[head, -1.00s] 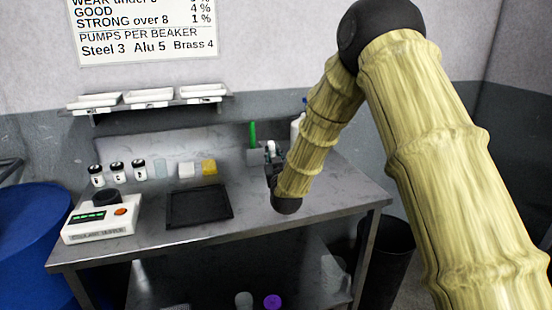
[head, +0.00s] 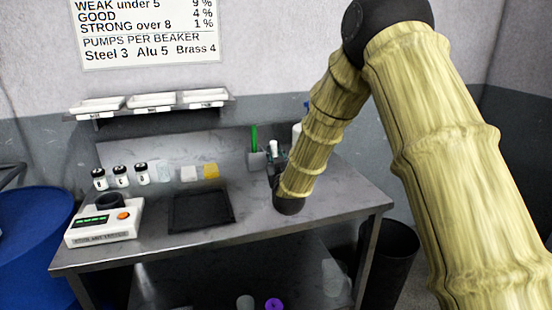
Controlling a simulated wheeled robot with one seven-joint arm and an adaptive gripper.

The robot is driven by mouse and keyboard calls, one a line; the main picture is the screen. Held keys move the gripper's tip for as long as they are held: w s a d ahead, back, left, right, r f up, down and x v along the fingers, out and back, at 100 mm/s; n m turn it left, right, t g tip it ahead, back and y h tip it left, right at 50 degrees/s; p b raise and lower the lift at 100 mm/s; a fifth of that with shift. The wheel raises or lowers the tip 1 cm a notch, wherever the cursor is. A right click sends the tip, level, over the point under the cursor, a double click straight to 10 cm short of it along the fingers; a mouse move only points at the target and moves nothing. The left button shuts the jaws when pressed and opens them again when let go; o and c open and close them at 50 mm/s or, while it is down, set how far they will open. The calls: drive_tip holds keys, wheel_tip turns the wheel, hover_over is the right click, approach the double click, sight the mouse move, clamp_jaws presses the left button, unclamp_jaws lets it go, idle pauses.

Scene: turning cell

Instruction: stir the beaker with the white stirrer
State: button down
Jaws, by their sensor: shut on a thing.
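My gripper (head: 274,163) is at the back right of the bench, small and partly hidden by my own forearm. It is shut on a white thing, which looks like the white stirrer (head: 273,148), its pale top showing above the fingers. The gripper is just right of a grey holder (head: 257,160) with a green stick (head: 254,139) standing in it. Whether the stirrer touches the holder cannot be told. A clear beaker (head: 163,171) stands at the back of the bench, left of centre, well away from the gripper. Its contents are too faint to tell.
On the bench (head: 270,224) are a black tray (head: 202,209), several black-capped jars (head: 121,176), a white block (head: 188,173), a yellow block (head: 211,170) and a white device (head: 104,224). A white bottle (head: 296,134) stands behind my arm. The front right is clear.

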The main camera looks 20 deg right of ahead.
sight(272, 143)
drive_tip(key=shift+s+a+r+p, duration=0.2)
drive_tip(key=shift+r+p, duration=0.35)
drive_tip(key=shift+r, duration=0.75)
drive_tip(key=shift+s+a+r+p, duration=0.1)
drive_tip(key=shift+a+r+p, duration=0.3)
drive_tip(key=shift+r, duration=0.85)
drive_tip(key=shift+s+a+r+p, duration=0.1)
drive_tip(key=shift+r+p, duration=0.6)
drive_tip(key=shift+r, duration=0.6)
drive_tip(key=shift+r+p, duration=1.05)
drive_tip(key=shift+r, duration=1.45)
drive_tip(key=shift+d, duration=0.15)
